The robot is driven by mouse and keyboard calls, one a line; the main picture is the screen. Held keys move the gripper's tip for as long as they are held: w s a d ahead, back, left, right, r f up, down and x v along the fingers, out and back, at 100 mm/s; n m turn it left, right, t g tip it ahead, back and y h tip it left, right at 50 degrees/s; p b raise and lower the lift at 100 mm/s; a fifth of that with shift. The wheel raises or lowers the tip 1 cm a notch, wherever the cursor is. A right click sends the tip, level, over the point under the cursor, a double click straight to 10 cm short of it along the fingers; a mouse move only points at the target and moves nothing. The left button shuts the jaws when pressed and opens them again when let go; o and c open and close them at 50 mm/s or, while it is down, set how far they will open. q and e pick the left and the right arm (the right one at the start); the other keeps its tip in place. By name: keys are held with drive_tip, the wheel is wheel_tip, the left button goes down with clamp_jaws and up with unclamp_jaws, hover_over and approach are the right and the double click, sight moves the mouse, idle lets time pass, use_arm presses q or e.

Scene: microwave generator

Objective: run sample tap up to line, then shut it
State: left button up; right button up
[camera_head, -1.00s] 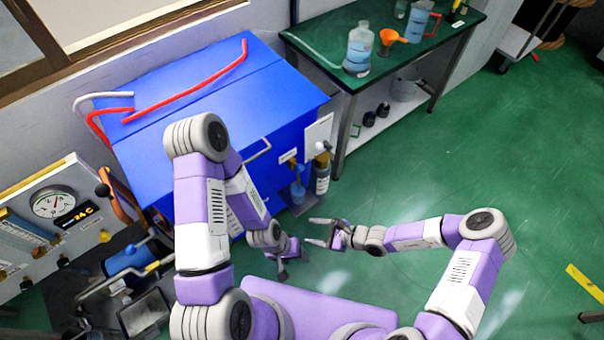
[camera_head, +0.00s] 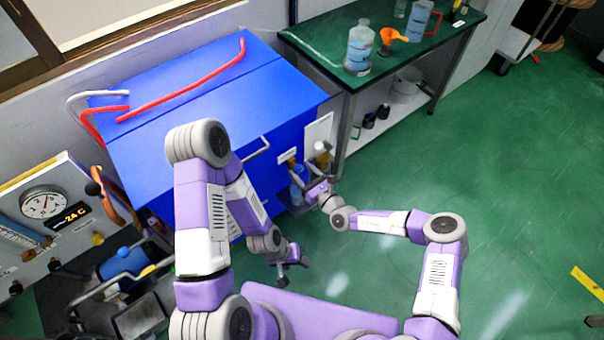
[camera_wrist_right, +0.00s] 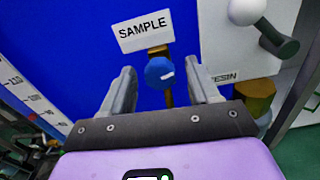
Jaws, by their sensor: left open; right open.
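The sample tap shows in the right wrist view as a round blue knob (camera_wrist_right: 160,72) on a brass stem, below a white SAMPLE label (camera_wrist_right: 145,30). My right gripper (camera_wrist_right: 165,80) is open, with one finger on each side of the knob and no clear contact. In the head view my right gripper (camera_head: 314,188) is at the front of the blue cabinet (camera_head: 220,100), partly covering the tap area. A bluish vessel (camera_head: 297,193) is partly visible below the tap; its fill line cannot be made out. My left gripper (camera_head: 290,268) is open and empty, low before the cabinet.
A green bench (camera_head: 335,55) with bottles and an orange funnel (camera_head: 392,36) is behind.

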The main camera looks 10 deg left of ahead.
drive_tip(key=shift+w+a, duration=0.1)
drive_tip(key=shift+a, duration=0.05)
drive_tip(key=shift+c, duration=0.4)
drive_tip(key=c, duration=1)
drive_tip(key=shift+o, duration=0.2)
drive_tip(key=shift+r+m+p, duration=0.15)
drive_tip(key=shift+m+p, duration=0.35)
drive_tip(key=shift+p, duration=0.1)
drive_tip(key=shift+m+p, duration=0.5)
drive_tip(key=shift+m, duration=0.5)
drive_tip(key=o, duration=1)
drive_tip(key=shift+o, duration=0.2)
